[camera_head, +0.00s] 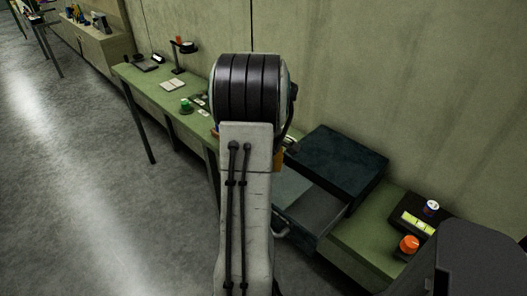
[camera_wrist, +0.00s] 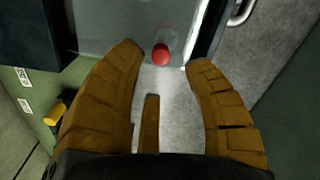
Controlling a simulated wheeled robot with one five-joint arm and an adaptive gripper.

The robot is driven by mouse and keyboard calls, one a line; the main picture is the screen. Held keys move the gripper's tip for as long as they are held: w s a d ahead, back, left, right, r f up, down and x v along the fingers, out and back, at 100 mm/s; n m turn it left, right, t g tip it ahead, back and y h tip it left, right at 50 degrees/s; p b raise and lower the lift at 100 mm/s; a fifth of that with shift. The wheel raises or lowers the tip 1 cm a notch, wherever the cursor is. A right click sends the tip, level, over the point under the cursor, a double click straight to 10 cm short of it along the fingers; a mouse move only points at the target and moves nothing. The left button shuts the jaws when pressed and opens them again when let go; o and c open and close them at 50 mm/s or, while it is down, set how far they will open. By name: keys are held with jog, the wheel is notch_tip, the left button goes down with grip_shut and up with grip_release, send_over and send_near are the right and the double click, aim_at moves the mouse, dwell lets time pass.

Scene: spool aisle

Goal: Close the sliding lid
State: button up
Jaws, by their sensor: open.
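A dark box (camera_head: 338,160) stands on the green bench, right of my arm in the head view. A grey drawer-like tray (camera_head: 314,206) juts out from its front, open at the top, with a metal handle (camera_head: 280,229). I cannot make out a separate sliding lid. The handle also shows at the top right of the wrist view (camera_wrist: 241,12). My gripper (camera_wrist: 166,60) is open, its two brown fingers apart over the tray's edge. A red-ended cylinder (camera_wrist: 161,54) shows between the fingertips; I cannot tell if they touch it. My arm hides most of the gripper in the head view.
The green bench (camera_head: 368,238) runs along the wall. An orange knob (camera_head: 409,244) and a small white-and-blue container (camera_head: 431,207) are at the right. A green item (camera_head: 186,105) and a notepad (camera_head: 173,85) lie further left. The grey floor (camera_head: 90,190) at left is clear.

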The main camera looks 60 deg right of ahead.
notch_tip(320, 180, up, 8)
jog(key=shift+f, duration=0.25)
dwell(0.8)
jog(key=f+m, duration=0.1)
jog(key=m, duration=0.2)
jog(key=a+f+m, duration=0.1)
jog(key=m, duration=0.2)
jog(key=f+m, duration=0.2)
jog(key=m, duration=0.2)
jog(key=shift+s+a, duration=0.35)
jog(key=w+a+r+n+t, duration=0.1)
jog(key=a+r+n, duration=0.1)
jog(key=a, duration=0.9)
jog(key=w+a+r+n+t, duration=0.1)
jog(key=a+r+n, duration=0.1)
jog(key=a, duration=0.9)
jog(key=w+a+r+n+t, duration=0.1)
jog(key=a+n, duration=0.3)
jog(key=a, duration=0.8)
jog(key=shift+r+p, duration=0.4)
